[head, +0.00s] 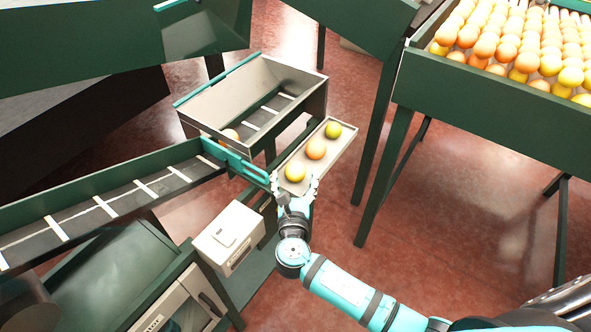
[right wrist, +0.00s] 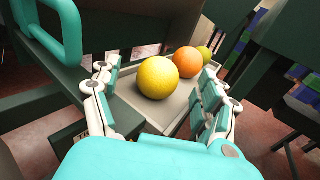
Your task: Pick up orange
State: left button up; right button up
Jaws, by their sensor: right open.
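Three round fruits lie in a row in a narrow pale tray (head: 341,148). The nearest is a yellow-orange one (head: 295,171), the middle one is orange (head: 316,149), and the far one is yellow-green (head: 333,130). In the right wrist view the yellow fruit (right wrist: 158,78) is closest, with the orange one (right wrist: 187,62) behind it and the greenish one (right wrist: 205,52) last. My right gripper (head: 296,183) is open at the near end of the tray. Its fingers (right wrist: 160,97) are spread on either side of the nearest fruit. My left gripper is not in view.
A conveyor (head: 110,205) with white slats runs in from the left to a grey-walled bin (head: 290,85); another orange fruit (head: 230,134) sits at the bin's near side. A white box (head: 228,237) stands left of my right arm. A green table (head: 480,105) with many fruits is at upper right.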

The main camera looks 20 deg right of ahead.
aim_at(296, 175)
jog(key=x, duration=0.4)
jog(key=shift+d+f, duration=0.1)
jog(key=c, duration=1.3)
